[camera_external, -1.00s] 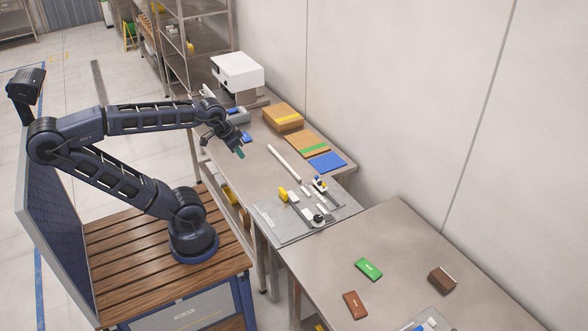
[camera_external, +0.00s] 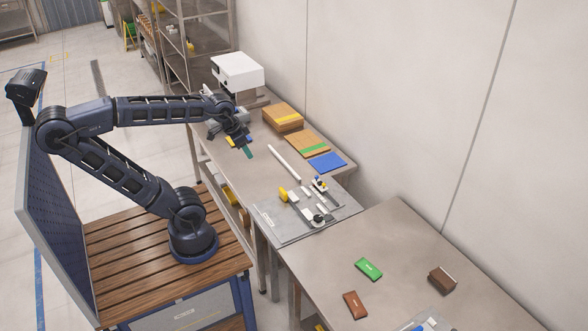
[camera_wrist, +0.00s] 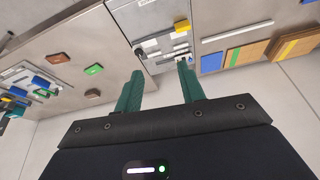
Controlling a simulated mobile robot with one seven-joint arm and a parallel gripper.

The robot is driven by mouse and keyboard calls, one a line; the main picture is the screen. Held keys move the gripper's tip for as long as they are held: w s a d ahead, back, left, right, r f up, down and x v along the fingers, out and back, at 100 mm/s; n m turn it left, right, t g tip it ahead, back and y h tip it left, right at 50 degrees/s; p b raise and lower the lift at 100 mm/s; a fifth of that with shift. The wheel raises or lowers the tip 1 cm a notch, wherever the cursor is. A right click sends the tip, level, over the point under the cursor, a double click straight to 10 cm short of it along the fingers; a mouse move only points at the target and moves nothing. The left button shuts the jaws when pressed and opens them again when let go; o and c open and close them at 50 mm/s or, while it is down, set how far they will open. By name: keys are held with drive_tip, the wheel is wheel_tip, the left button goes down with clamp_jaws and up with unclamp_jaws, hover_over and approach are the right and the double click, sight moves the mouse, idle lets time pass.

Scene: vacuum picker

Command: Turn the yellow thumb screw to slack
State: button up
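The yellow thumb screw (camera_external: 283,194) is on the left side of a grey fixture plate (camera_external: 266,220) on the bench. In the wrist view the yellow screw (camera_wrist: 182,27) shows beyond my fingers, near the top, with the fixture plate (camera_wrist: 158,7) around it. My gripper (camera_external: 247,152) hangs above the bench, up and left of the screw in the external view and clear of it. In the wrist view its two green fingers (camera_wrist: 160,85) stand apart with nothing between them. The screw is too small to tell how tight it is.
A white rod (camera_external: 284,162) lies behind the plate. A blue panel (camera_external: 327,162) and brown boards (camera_external: 283,117) lie near the wall. A white machine (camera_external: 238,72) stands at the far end. Green (camera_external: 369,269) and brown (camera_external: 355,305) blocks lie on the nearer table.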

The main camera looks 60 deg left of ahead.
drive_tip(key=w+m+g, duration=0.1)
drive_tip(key=w+m, duration=0.3)
drive_tip(key=w, duration=0.7)
drive_tip(key=m+g, duration=0.3)
drive_tip(key=m, duration=0.7)
hover_over(324, 186)
wheel_tip(324, 186, down, 23)
drive_tip(key=f, duration=0.7)
drive_tip(key=a+f, duration=0.1)
drive_tip(key=f, duration=0.2)
drive_tip(key=shift+w+f, duration=0.2)
drive_tip(key=shift+w, duration=0.05)
clamp_jaws()
